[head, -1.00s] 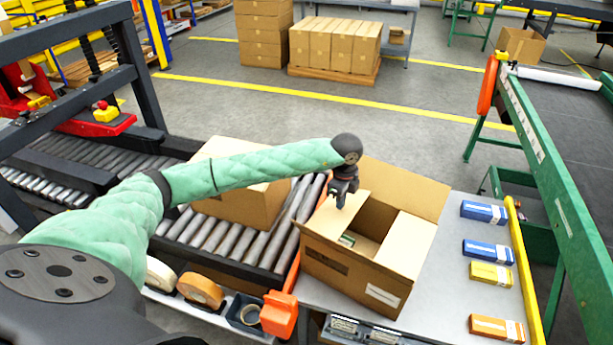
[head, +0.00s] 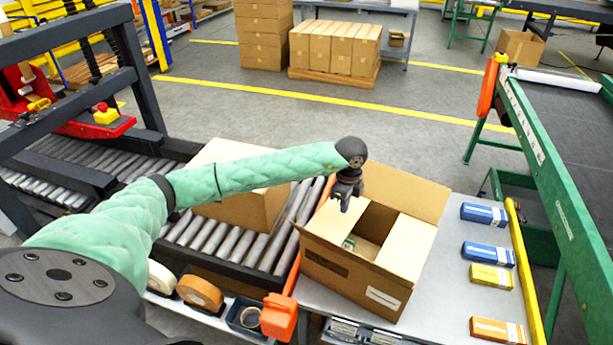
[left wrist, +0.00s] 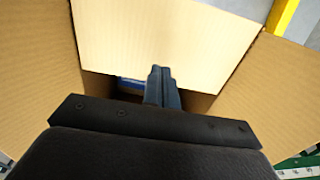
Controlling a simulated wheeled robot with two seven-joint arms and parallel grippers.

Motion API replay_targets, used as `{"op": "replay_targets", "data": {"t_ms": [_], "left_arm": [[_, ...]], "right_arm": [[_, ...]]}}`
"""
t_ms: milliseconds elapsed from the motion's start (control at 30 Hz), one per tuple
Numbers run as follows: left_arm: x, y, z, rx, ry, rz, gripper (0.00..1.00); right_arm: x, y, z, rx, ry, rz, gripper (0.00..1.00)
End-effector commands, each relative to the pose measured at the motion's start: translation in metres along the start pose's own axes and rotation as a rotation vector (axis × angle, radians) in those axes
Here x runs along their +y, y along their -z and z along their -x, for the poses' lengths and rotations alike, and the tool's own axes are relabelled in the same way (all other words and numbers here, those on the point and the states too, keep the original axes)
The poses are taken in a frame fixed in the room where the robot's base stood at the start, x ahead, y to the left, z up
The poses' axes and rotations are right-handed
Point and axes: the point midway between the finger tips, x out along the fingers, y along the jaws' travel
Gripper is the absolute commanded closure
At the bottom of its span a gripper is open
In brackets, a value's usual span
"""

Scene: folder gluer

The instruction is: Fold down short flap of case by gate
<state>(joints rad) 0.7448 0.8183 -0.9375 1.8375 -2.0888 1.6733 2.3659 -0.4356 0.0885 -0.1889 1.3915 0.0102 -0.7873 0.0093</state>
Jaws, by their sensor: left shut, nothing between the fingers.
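The open case (head: 345,278) stands on the grey table beside the roller conveyor. Its left short flap (head: 330,222) leans inward over the opening, and its right short flap (head: 408,240) lies folded inward. The far long flap (head: 410,190) stands up and leans outward. My left gripper (head: 345,207) is shut and empty at the left short flap. In the left wrist view the fingertips (left wrist: 160,72) overlap a pale flap (left wrist: 165,35); contact is hard to tell. A small box (head: 348,243) shows inside the case. My right gripper is out of view.
A closed carton (head: 235,205) sits on the roller conveyor (head: 290,235) at left. Blue, yellow and orange small boxes (head: 488,252) line the table's right side by a yellow rail (head: 525,270). Tape rolls (head: 200,292) and an orange tool (head: 280,316) lie in front.

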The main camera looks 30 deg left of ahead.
Motion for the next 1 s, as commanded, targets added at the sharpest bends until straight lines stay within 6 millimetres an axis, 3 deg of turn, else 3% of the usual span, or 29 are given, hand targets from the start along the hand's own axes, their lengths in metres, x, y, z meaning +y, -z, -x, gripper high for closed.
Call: {"op": "replay_targets", "data": {"t_ms": [633, 1000], "left_arm": [[0.0, 0.0, 0.065, 0.001, 0.002, 0.0, 1.0], [0.0, 0.0, 0.07, 0.0, 0.0, 0.0, 1.0]], "right_arm": [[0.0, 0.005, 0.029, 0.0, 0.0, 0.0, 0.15], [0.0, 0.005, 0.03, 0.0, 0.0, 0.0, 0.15]]}}
